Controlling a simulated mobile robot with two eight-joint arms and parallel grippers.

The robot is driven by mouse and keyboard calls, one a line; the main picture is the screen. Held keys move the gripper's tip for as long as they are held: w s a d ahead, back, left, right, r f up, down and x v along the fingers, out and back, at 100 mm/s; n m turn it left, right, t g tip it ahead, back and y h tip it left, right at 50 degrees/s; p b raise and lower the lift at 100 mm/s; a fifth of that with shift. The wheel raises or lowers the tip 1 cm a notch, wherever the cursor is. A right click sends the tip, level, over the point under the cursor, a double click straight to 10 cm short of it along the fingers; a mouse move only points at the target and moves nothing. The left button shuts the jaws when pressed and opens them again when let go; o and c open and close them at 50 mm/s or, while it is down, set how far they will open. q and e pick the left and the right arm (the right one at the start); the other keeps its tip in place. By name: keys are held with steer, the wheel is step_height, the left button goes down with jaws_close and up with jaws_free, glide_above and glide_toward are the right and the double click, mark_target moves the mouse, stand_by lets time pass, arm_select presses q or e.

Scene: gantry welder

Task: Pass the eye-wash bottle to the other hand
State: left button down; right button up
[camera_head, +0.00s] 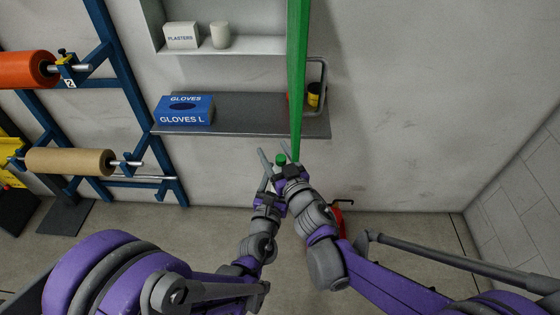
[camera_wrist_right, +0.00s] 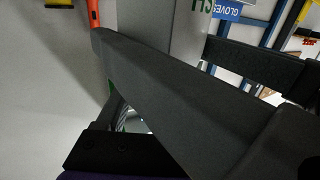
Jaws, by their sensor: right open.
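The eye-wash bottle shows in the head view as a small green cap (camera_head: 281,159) between my two grippers; its body is hidden there. In the right wrist view its pale grey body (camera_wrist_right: 180,25) with green letters stands close behind a dark finger. My left gripper (camera_head: 267,167) is at the bottle, and appears shut on it, holding it in the air. Its contact is mostly hidden. My right gripper (camera_head: 288,163) is open right beside the bottle, with its fingers around or beside it; I cannot tell which.
A dark shelf (camera_head: 240,113) on the wall ahead carries a blue gloves box (camera_head: 184,110) and a yellow-and-black item (camera_head: 314,95). A green upright bar (camera_head: 298,70) crosses the view. A blue roll rack (camera_head: 125,75) is left. A red object (camera_head: 337,218) is behind my right arm.

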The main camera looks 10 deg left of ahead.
steer(key=shift+w+a, duration=0.1)
steer(key=shift+w, duration=0.05)
jaws_close()
stand_by(0.4)
arm_select(q)
jaws_free()
steer(key=shift+s, duration=0.1)
